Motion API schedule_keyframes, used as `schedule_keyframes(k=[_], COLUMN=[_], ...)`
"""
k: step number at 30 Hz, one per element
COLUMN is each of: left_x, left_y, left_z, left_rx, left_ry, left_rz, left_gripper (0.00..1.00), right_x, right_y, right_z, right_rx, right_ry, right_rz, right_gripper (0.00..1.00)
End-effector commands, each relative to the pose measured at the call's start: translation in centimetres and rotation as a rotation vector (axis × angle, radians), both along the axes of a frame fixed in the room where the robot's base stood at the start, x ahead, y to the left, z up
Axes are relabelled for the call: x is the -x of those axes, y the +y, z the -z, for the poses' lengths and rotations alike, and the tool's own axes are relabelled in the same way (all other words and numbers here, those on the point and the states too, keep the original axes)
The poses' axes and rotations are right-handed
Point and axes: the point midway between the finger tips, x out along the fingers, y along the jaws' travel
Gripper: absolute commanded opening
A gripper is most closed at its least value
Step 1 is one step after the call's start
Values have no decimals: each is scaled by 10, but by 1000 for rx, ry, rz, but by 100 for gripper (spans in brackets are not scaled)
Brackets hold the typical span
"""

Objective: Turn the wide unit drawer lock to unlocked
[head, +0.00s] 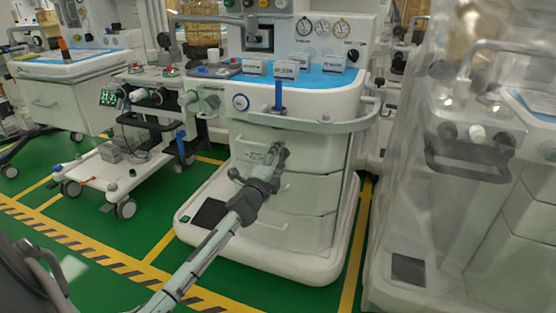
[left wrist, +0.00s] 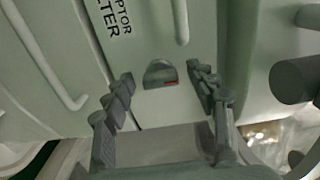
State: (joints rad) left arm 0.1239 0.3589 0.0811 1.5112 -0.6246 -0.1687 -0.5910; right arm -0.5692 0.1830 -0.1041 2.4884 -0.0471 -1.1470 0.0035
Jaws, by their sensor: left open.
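The wide white unit (head: 310,204) stands in the middle of the head view, with several drawers stacked in its front. My left gripper (head: 278,157) reaches its upper drawer from the lower left. The lock is hidden behind the gripper in the head view.
A blue-topped work surface (head: 310,77) with a curved rail (head: 305,124) is above the drawers. A smaller white cart (head: 125,165) stands left. A plastic-covered machine (head: 470,170) stands close on the right.

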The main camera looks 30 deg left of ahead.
Motion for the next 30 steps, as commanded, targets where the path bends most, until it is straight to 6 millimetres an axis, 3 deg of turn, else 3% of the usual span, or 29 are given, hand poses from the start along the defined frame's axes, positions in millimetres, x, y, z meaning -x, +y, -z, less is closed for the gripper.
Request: schedule_keyframes(k=[5, 15, 21, 30], left_x=[10, 78, 107, 117], left_y=[-3, -19, -26, -28], left_z=[1, 2, 1, 0], left_rx=[-1, 2, 1, 0], left_ry=[0, 3, 1, 0], left_rz=[1, 1, 0, 0], left_gripper=[57, 57, 57, 57], right_x=[-2, -1, -1, -1], right_y=[1, 0, 0, 0], right_z=[-2, -1, -1, -1], right_rx=[-3, -1, -1, 0], right_ry=[-7, -4, -4, -3], right_rz=[1, 1, 1, 1], right_gripper=[40, 40, 40, 40])
